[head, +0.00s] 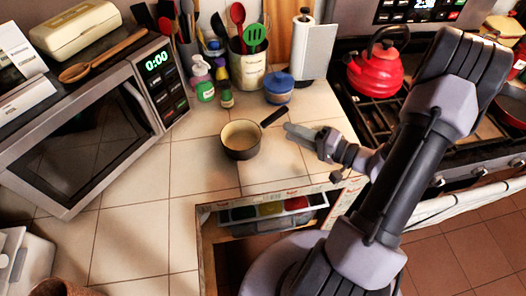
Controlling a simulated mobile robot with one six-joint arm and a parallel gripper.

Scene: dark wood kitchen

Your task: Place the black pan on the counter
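A small black pan (240,153) with a pale inside sits upright on the tiled counter (130,240), left of my gripper. Its black handle (274,116) points up and to the right. My gripper (290,130) is over the counter with its fingers pointing left towards the pan. In the picture the fingertips are just below the handle and appear apart from it. The fingers look close together, but I cannot tell whether they are open or shut.
A microwave (90,120) stands at left. Bottles, a blue-lidded bowl (279,87), a utensil crock (247,62) and a paper-towel holder (305,50) line the back. A red kettle (377,75) is on the stove. An open drawer (265,212) is below the counter edge. Front-left tiles are clear.

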